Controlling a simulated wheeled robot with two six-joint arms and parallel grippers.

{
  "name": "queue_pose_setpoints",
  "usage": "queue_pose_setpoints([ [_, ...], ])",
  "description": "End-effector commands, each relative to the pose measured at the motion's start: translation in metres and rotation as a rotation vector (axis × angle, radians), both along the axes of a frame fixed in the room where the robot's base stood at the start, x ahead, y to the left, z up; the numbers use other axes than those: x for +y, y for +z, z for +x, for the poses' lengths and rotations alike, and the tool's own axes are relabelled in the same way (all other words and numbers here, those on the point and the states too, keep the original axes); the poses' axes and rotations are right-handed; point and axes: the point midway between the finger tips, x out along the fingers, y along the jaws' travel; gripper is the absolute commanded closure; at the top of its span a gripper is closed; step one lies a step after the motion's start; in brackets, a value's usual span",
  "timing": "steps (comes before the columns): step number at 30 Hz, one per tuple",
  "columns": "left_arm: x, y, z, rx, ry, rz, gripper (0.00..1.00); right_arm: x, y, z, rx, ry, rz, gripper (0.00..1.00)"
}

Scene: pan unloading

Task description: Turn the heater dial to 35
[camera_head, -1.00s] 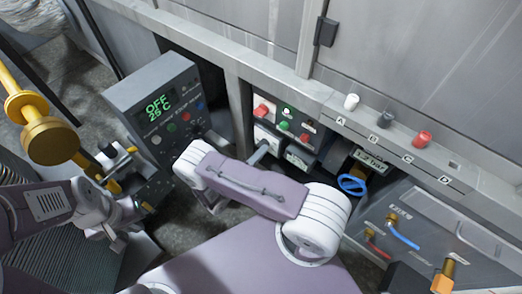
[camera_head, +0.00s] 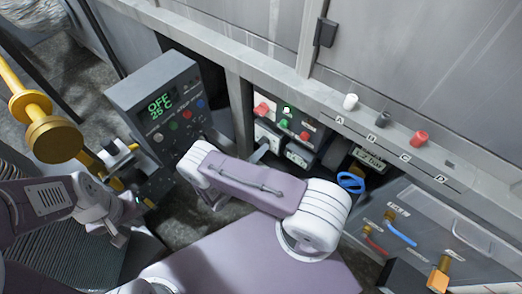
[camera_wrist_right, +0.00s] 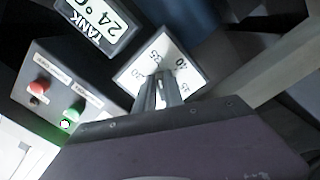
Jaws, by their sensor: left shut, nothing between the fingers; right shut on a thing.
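The dial (camera_wrist_right: 157,50) is a white square plate with black numbers, including 35 and 40, in the right wrist view. My right gripper (camera_wrist_right: 163,86) is shut on its knob, and the fingers hide most of it. I cannot tell which number the knob points to. In the head view the dial plate (camera_head: 267,134) shows just beyond my right forearm. A grey control box (camera_head: 160,103) at the left shows green "OFF 25 C". My left gripper (camera_head: 155,188) is low in front of that box, shut and empty, its fingertips hard to make out.
A tank display (camera_wrist_right: 97,22) reads 24 °C, beside a red button (camera_wrist_right: 38,87) and a green button (camera_wrist_right: 70,115). A blue valve handle (camera_head: 350,182) is right of my forearm. Yellow piping (camera_head: 52,138) stands at the left.

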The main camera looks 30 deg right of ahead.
Motion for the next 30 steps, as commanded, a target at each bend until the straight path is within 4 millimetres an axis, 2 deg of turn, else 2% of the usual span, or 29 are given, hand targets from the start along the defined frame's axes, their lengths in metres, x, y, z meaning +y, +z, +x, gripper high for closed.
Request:
queue_pose_setpoints([
  [5,0.000,0.000,0.000,0.000,0.000,0.000,1.00,0.000,-0.001,-0.001,0.003,0.000,0.001,1.00],
  [6,0.000,0.000,0.000,0.000,0.000,0.000,1.00,0.000,-0.001,0.000,0.003,0.000,0.001,0.76],
  [7,0.000,0.000,0.000,0.000,0.000,0.000,1.00,0.000,-0.001,0.000,0.003,0.000,0.001,0.68],
  [8,0.000,0.000,0.000,0.000,0.000,0.000,1.00,0.000,-0.001,0.000,0.003,0.000,0.001,0.65],
  [18,0.000,0.003,0.000,0.000,0.000,0.000,1.00,0.005,0.001,-0.001,0.001,0.003,0.000,0.65],
  [27,0.000,0.018,0.000,0.000,0.000,0.000,1.00,0.063,0.001,-0.025,0.002,0.006,0.002,0.65],
  [30,0.000,0.019,0.000,0.000,0.000,0.000,1.00,0.077,0.000,-0.031,0.002,0.003,0.001,0.65],
])
